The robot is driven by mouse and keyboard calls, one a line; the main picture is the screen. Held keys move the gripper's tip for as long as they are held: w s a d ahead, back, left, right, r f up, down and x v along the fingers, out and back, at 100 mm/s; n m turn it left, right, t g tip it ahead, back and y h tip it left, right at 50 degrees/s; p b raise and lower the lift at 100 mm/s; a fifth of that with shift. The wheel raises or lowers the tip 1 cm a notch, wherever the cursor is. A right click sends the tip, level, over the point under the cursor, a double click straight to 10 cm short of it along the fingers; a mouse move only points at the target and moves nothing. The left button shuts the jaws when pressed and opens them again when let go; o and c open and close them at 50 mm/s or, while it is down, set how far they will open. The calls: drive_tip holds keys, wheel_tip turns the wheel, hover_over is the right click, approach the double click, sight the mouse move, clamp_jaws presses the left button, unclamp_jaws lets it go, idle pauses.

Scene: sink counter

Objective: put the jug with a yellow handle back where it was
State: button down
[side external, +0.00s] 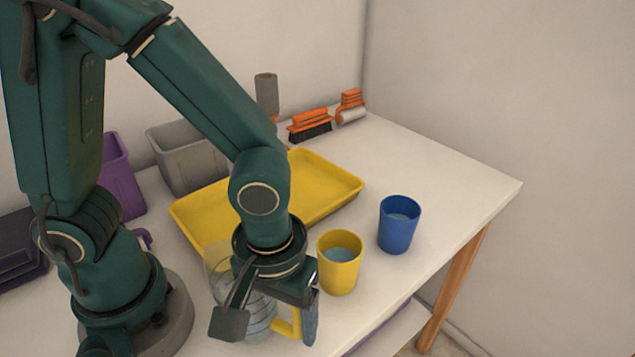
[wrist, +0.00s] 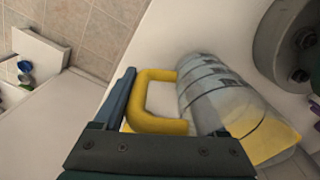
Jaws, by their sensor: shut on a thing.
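The clear jug (side external: 258,318) with a yellow handle (side external: 288,325) is at the counter's near side, partly hidden behind my gripper (side external: 270,320). The fingers are wide apart and shut on the jug, one of them just outside the handle. In the wrist view the clear banded body (wrist: 212,92) and the yellow handle (wrist: 152,100) lie between the fingers. I cannot tell whether its base touches the counter. A yellow cup (side external: 340,277) and a blue cup (side external: 399,224), both with liquid, stand to the right.
A yellow tray (side external: 328,184) lies behind the jug. A grey bin (side external: 186,157) and a purple bin (side external: 122,180) stand at the back left. Orange brushes (side external: 311,122) and a grey cylinder (side external: 267,92) are at the back. The counter's right side (side external: 455,185) is clear.

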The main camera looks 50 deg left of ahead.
drive_tip(key=shift+f, duration=0.15)
unclamp_jaws()
wheel_tip(320, 180, up, 12)
drive_tip(key=shift+s, duration=0.1)
drive_tip(key=a+m+t, duration=0.5)
drive_tip(key=a, duration=0.5)
drive_tip(key=shift+w+a+r, duration=0.35)
drive_tip(key=shift+w+r, duration=0.05)
drive_tip(key=shift+w, duration=0.05)
